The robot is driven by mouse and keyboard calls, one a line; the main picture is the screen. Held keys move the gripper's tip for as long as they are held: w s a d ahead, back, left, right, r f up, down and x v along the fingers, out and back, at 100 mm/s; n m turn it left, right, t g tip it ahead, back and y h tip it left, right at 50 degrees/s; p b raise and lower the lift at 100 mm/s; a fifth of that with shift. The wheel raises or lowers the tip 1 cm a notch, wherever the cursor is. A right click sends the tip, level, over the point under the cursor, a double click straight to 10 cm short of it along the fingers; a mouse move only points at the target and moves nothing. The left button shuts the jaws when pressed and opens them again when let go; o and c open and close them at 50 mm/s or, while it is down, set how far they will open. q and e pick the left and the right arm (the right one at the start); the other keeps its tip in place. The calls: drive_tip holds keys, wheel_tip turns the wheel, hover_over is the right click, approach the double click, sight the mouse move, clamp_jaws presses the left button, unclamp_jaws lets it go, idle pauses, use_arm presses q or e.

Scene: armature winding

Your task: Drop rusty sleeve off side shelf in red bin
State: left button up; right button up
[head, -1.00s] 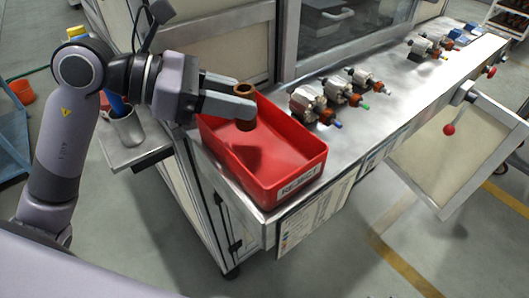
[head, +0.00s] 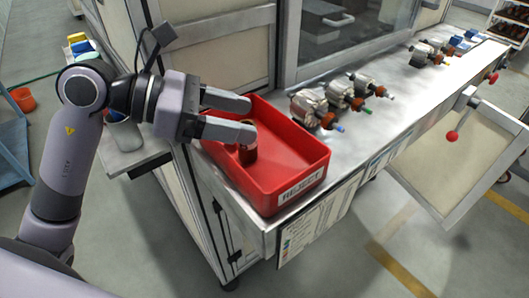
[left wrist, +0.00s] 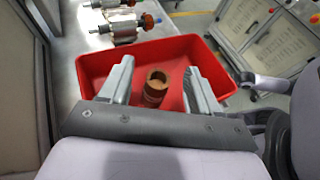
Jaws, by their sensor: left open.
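The rusty sleeve (head: 247,153), a short brown tube, is inside the red bin (head: 291,183), below my left gripper's fingers. In the left wrist view the sleeve (left wrist: 156,88) shows its open top between the spread fingers, apart from both, over the red bin's floor (left wrist: 180,47). My left gripper (head: 250,118) is open above the left part of the bin. It also shows open in the left wrist view (left wrist: 160,78). The side shelf (head: 136,158) is left of the bench, partly behind my left arm. I cannot tell whether the sleeve touches the bin floor. My right gripper is not in view.
Several metal armatures (head: 312,106) stand on the bench (head: 385,115) right of the bin. A cup (head: 124,132) stands on the side shelf. A red-knobbed lever (head: 453,135) sticks out at the bench's front. The machine cabinet (head: 235,50) rises behind.

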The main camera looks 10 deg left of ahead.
use_arm(q)
drive_tip(key=b+v, duration=0.1)
drive_tip(key=v, duration=0.6)
drive_tip(key=shift+b, duration=0.3)
drive_tip(key=shift+s, duration=0.15)
